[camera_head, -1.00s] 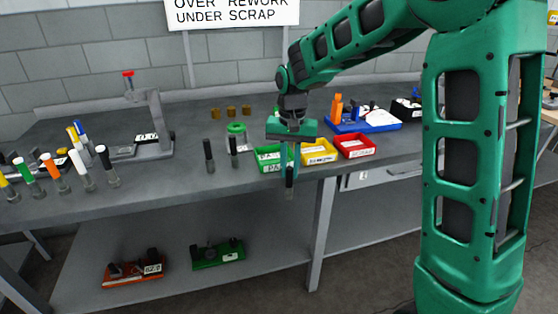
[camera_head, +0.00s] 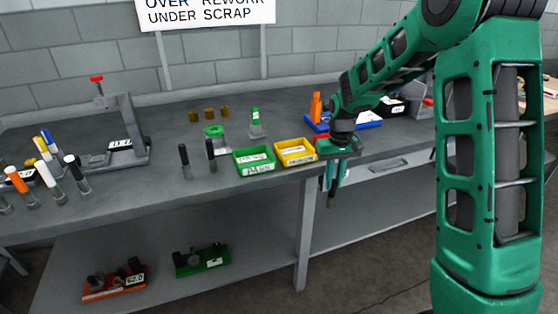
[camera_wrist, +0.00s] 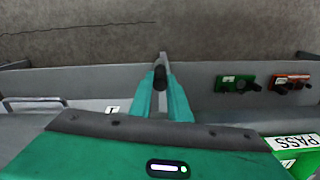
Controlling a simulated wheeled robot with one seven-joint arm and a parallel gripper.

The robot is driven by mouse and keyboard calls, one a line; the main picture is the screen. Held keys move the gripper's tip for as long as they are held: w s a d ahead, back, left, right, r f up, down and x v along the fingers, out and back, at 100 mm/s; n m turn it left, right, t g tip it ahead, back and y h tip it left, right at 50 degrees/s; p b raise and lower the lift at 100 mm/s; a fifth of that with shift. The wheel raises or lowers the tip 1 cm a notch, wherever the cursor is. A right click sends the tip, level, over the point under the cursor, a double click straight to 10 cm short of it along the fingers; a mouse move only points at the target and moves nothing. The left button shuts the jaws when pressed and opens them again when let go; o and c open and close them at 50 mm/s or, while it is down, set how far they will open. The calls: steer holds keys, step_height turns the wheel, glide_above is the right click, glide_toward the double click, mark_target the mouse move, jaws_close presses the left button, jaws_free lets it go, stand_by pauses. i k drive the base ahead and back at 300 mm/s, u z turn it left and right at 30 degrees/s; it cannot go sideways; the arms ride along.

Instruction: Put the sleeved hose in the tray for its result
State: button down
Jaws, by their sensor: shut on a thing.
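My gripper (camera_head: 333,184) is shut on the sleeved hose (camera_head: 331,200), a short dark piece pointing down in front of the bench's front edge. The wrist view shows the hose's black end (camera_wrist: 159,76) between the green fingertips (camera_wrist: 160,92). The green tray (camera_head: 255,170) and the yellow tray (camera_head: 296,158) stand on the bench left of my gripper. The red tray is mostly hidden behind my gripper. The green tray, marked PASS, shows at the lower right of the wrist view (camera_wrist: 297,145). A wall sign (camera_head: 205,12) reads "OVER REWORK" and "UNDER SCRAP".
A grey device with a red knob (camera_head: 97,79) and several coloured-top pieces (camera_head: 48,172) are further left. A blue tray (camera_head: 368,121) lies behind my arm. The lower shelf carries a green fixture (camera_head: 203,260) and a red one (camera_head: 113,284).

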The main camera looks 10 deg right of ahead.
mark_target(255, 163)
steer(key=z, duration=0.65)
steer(key=k, duration=1.25)
steer(key=u, duration=0.45)
steer(key=i, duration=1)
